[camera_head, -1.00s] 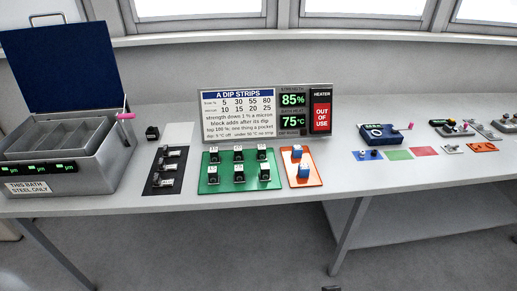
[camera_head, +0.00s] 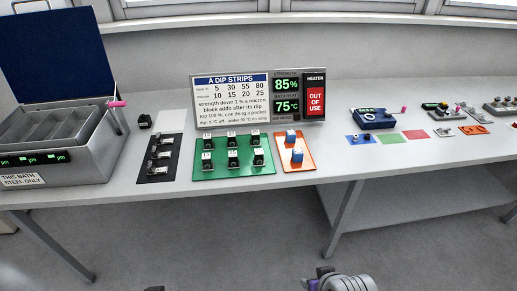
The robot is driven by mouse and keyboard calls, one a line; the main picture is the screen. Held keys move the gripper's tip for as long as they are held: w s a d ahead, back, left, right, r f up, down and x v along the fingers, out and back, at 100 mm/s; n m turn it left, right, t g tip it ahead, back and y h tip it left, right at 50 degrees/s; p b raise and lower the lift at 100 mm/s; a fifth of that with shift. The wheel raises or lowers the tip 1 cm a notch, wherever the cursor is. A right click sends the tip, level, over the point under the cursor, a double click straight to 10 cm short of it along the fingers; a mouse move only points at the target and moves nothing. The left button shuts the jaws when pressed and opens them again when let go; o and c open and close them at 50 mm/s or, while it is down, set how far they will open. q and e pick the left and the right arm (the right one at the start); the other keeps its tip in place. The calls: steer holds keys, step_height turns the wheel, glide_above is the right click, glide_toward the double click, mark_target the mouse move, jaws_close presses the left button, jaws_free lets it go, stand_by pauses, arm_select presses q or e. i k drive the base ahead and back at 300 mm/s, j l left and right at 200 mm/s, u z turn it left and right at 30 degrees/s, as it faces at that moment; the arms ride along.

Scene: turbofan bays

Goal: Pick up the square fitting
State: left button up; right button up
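No single piece stands out clearly as the square fitting. Small square-bodied black-and-white pieces stand in rows on the green mat (camera_head: 220,172). Two blue-topped pieces, one of them this blue block (camera_head: 296,158), stand on the orange mat (camera_head: 308,164). A lone black block (camera_head: 145,121) sits left of the sign. Grey and metal parts lie at the far right, too small to identify. A grey and purple part of my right arm (camera_head: 345,284) shows at the bottom edge, well in front of the table. A dark tip of my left arm (camera_head: 155,289) barely shows. Neither gripper's fingers can be made out.
An open grey bath (camera_head: 95,160) with a blue lid stands at the left. A black mat (camera_head: 158,173) holds several fittings. The dip sign (camera_head: 232,102) stands behind the mats. A blue device (camera_head: 373,118) sits right, behind blue, green and red patches. The table front is clear.

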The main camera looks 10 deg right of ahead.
mark_target(234, 163)
steer(key=i+u, duration=0.1)
steer(key=u, duration=0.25)
steer(key=i+u, duration=0.15)
steer(key=u, duration=0.2)
steer(key=i+l+u, duration=0.1)
steer(key=u, duration=0.25)
